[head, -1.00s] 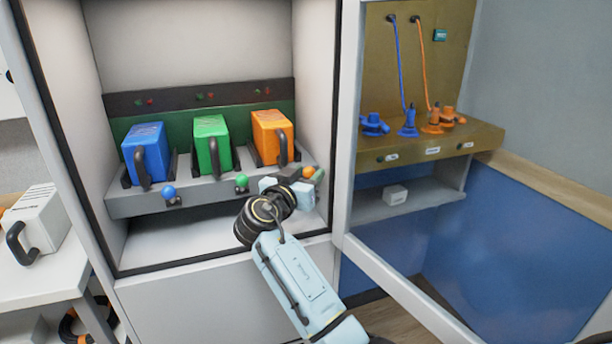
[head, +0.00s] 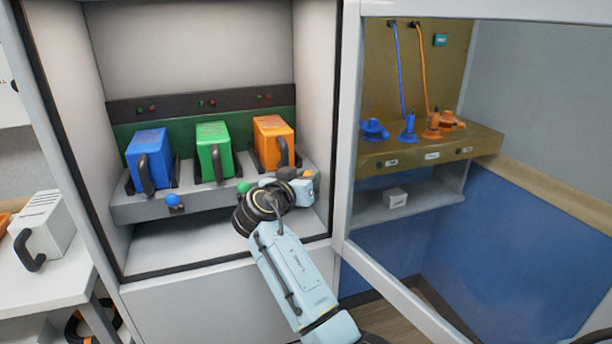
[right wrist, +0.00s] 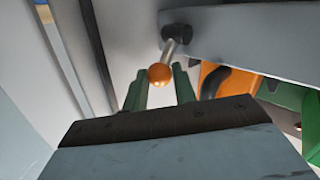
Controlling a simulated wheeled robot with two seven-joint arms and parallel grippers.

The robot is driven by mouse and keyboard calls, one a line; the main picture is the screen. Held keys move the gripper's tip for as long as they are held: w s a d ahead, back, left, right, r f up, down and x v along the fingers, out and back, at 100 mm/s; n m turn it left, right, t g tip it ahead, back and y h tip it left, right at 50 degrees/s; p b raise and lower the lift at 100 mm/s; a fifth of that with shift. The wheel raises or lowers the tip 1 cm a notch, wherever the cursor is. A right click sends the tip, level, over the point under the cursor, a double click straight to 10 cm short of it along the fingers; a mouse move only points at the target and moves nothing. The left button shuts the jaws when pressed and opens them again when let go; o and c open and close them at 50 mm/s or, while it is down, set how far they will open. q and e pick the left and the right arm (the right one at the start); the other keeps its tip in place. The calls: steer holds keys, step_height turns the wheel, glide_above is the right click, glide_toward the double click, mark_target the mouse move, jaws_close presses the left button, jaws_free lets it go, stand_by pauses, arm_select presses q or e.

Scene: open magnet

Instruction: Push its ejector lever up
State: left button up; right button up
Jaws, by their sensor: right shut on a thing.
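An orange module (head: 272,140) with a black handle sits in the right slot of a grey shelf in the cabinet. Its lever has an orange ball knob (head: 309,174) at the shelf's front right, mostly covered by my right gripper (head: 305,180). In the right wrist view the orange knob (right wrist: 160,74) on its short metal stem lies between the two green fingers of my right gripper (right wrist: 160,90), which is shut on it. The orange module (right wrist: 212,80) shows partly behind there. My left gripper is not in view.
A blue module (head: 148,155) and a green module (head: 212,148) stand to the left, with a blue knob (head: 173,201) and a green knob (head: 243,187) below. The cabinet's right frame (head: 345,120) is close to my right gripper. A white module (head: 42,225) stands on a side shelf.

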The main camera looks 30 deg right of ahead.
steer(key=o, duration=1)
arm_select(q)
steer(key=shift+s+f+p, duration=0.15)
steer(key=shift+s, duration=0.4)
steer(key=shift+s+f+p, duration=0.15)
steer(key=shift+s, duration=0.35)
arm_select(e)
steer(key=v, duration=1.3)
steer(key=shift+s+a, duration=0.1)
steer(key=shift+a, duration=0.05)
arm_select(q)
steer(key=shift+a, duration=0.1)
